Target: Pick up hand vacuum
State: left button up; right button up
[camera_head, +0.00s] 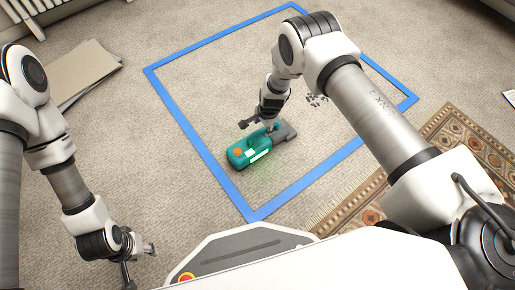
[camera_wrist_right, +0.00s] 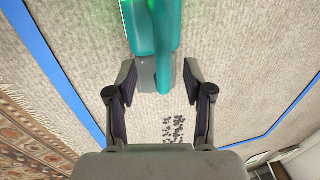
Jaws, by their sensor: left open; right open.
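The hand vacuum (camera_head: 250,152) is teal with a dark grey nozzle and an orange button. It lies on the carpet inside the blue tape outline, near its lower left side. In the right wrist view the vacuum (camera_wrist_right: 152,40) is at the top, with its grey end near the fingers. My right gripper (camera_head: 258,123) is open above the vacuum. In its wrist view the two fingers (camera_wrist_right: 160,82) stand apart, one on each side of the vacuum's near end. Whether they touch it I cannot tell. My left gripper (camera_head: 139,262) is open and empty at the lower left, away from the vacuum.
Blue tape (camera_head: 206,154) marks a square on the carpet. Small dark bits (camera_head: 317,100) lie inside it. A patterned rug (camera_head: 452,139) lies at the right. Flat cardboard (camera_head: 84,78) lies at the upper left.

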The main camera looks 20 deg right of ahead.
aim_at(260, 130)
jog(key=f+b, duration=0.1)
jog(key=f, duration=0.1)
jog(key=w+f+b, duration=0.1)
jog(key=f+b, duration=0.2)
jog(key=f, duration=0.1)
jog(key=shift+w+a+f, duration=0.25)
jog(key=shift+a+f, duration=0.05)
jog(key=shift+r, duration=0.15)
jog(key=shift+w, duration=0.1)
grip_shut()
